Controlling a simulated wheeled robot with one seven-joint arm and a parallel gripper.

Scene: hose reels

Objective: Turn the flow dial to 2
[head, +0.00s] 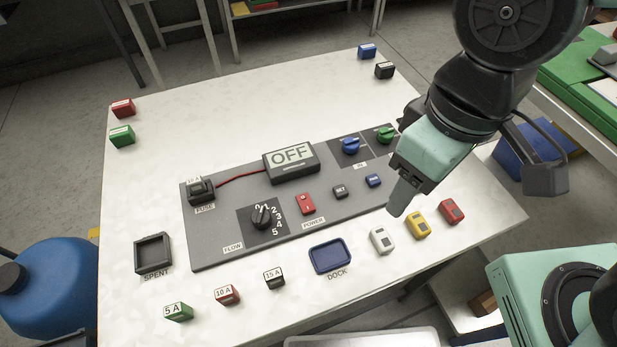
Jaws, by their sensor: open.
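The flow dial (261,217) is a black knob on a dark square plate with white numbers up to 5, above the FLOW label (233,247). Its pointer faces up toward the low numbers near 0 and 1; the exact setting is too small to tell. The dial is on the grey control panel (225,248) lying on the white table. My gripper (398,203) is open, seen side-on, over the panel's right end. It is well right of the dial and touches nothing that I can see. It hides part of the panel's right end.
A display reading OFF (291,155), a red power switch (306,203), a fuse holder (200,188) and blue (350,146) and green (385,134) knobs are on the panel. A blue dock tray (331,257), a spent bin (153,253) and several small blocks stand in front.

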